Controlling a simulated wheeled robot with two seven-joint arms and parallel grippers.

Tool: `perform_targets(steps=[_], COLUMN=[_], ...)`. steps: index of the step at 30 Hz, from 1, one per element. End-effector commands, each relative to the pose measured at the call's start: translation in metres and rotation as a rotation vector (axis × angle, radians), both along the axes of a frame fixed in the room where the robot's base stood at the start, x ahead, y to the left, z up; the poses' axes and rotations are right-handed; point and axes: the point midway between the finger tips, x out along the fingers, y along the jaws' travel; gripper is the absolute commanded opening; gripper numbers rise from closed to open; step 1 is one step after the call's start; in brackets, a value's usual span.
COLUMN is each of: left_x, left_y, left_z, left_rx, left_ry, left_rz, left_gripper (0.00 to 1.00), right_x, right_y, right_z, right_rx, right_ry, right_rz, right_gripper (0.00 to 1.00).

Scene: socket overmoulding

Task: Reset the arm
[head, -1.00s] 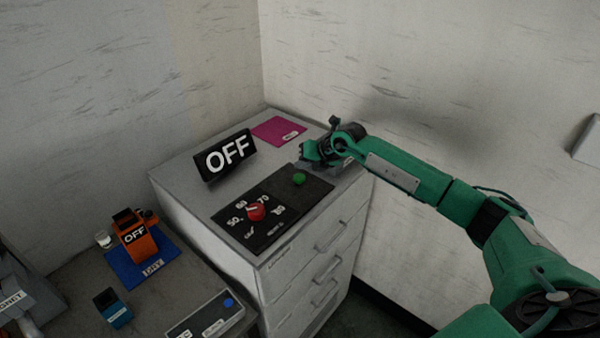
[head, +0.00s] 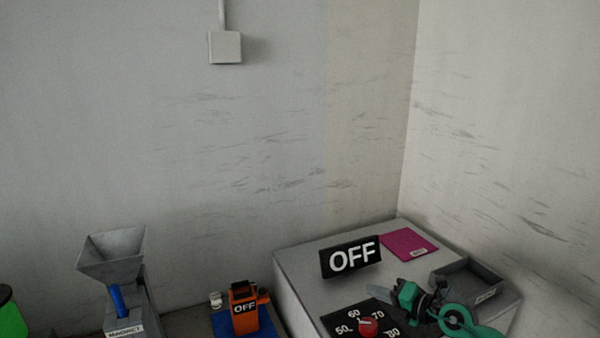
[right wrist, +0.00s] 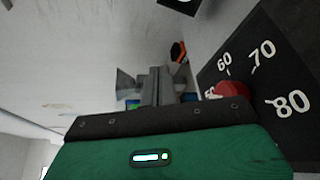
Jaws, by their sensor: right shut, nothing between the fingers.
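My right gripper (head: 384,289) is over the cabinet top, close to the black dial panel (head: 339,319). In the right wrist view its grey fingers (right wrist: 158,86) are together with nothing between them. The red knob (head: 368,328) is on the panel below and left of the arm; it also shows in the right wrist view (right wrist: 230,89), partly hidden by the gripper body. The panel's green button is not visible in the head view now. My left gripper is not in view.
On the cabinet stand a black OFF sign (head: 351,259), a pink mat (head: 409,243) and a grey tray (head: 452,280) beside my arm. Left are an orange device (head: 243,312) reading OFF and a grey hopper (head: 112,255). Walls rise behind and right; the space above the cabinet is clear.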

Motion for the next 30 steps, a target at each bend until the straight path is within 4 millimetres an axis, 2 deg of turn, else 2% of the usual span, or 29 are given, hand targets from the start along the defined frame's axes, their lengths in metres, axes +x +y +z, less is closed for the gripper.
perform_targets(steps=[1,3,5,8,11,14,17,20,21,24,27,30], left_x=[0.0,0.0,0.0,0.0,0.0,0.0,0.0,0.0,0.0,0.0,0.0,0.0], left_y=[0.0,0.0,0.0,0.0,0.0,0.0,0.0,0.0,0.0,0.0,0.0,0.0], left_z=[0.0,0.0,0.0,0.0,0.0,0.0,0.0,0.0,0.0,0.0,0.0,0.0], left_rx=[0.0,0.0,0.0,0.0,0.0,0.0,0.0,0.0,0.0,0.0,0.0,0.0], left_ry=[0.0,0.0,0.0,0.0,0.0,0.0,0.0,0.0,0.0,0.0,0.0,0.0], left_rz=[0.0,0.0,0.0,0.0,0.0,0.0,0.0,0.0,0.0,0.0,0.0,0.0], left_gripper=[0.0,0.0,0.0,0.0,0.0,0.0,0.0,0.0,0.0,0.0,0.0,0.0], right_x=[-0.014,-0.027,-0.038,-0.054,-0.072,-0.093,-0.122,-0.161,-0.18,-0.227,-0.269,-0.306], right_y=[0.018,0.03,0.032,0.023,0.003,-0.02,-0.042,-0.058,-0.061,-0.064,-0.061,-0.055], right_z=[0.007,0.02,0.029,0.035,0.028,0.007,-0.025,-0.065,-0.081,-0.116,-0.14,-0.155], right_rx=[0.134,0.315,0.462,0.691,0.891,1.053,1.174,1.249,1.267,1.276,1.257,1.225], right_ry=[-0.015,-0.03,-0.031,-0.005,0.055,0.152,0.284,0.451,0.526,0.717,0.882,1.024], right_rz=[-0.016,-0.07,-0.133,-0.274,-0.451,-0.654,-0.875,-1.098,-1.186,-1.379,-1.515,-1.614], right_gripper=[0.0,0.0,0.0,0.0,0.0,0.0,0.0,0.0,0.0,0.0,0.0,0.0])
